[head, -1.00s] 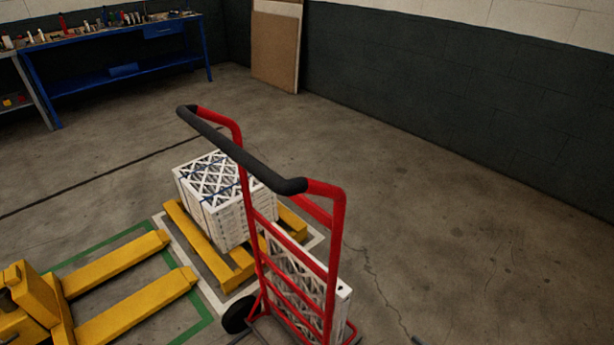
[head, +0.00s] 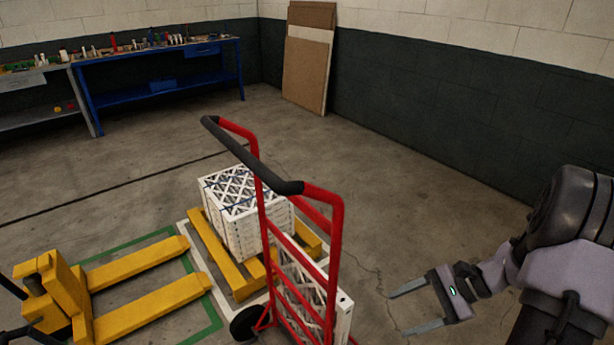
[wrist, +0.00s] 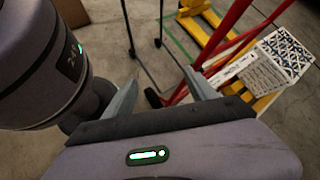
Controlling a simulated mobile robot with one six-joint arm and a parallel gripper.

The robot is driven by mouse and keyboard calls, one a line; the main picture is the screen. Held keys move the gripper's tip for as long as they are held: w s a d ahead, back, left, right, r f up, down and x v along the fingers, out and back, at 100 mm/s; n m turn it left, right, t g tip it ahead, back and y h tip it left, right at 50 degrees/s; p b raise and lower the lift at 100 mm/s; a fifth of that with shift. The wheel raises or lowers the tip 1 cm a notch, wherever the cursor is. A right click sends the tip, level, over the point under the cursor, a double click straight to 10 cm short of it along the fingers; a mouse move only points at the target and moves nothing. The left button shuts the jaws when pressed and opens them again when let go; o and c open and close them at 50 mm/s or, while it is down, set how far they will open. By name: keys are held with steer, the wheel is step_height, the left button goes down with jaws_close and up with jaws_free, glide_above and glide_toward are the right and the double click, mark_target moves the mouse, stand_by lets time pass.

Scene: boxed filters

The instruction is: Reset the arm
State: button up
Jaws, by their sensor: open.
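My gripper (head: 416,307) is at the lower right of the head view, open and empty, its two grey fingers spread and pointing left toward the hand truck. The fingers also show in the wrist view (wrist: 163,88), with nothing between them but floor and thin dark legs farther off. The red hand truck (head: 337,235) with a black handle stands to the left of my gripper, apart from it. A white boxed filter (head: 343,315) stands upright at its foot, partly hidden by the red frame.
A stack of white boxed filters (head: 247,229) sits on a yellow pallet (head: 207,245). A yellow pallet jack (head: 130,270) stands at left. A blue workbench (head: 160,88) and leaning boards (head: 305,70) are at the back. Floor right of the hand truck is clear.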

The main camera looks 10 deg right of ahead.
steer(key=a+r+n+g+h, duration=0.2)
steer(key=a+r+n+h, duration=0.25)
steer(key=a+r, duration=0.65)
steer(key=s+a+r+n+t+h, duration=0.3)
steer(key=s+a+r+n, duration=0.5)
steer(key=a, duration=0.3)
steer(key=shift+s+r+t, duration=0.2)
steer(key=shift+s+t, duration=0.65)
steer(key=shift+t, duration=0.05)
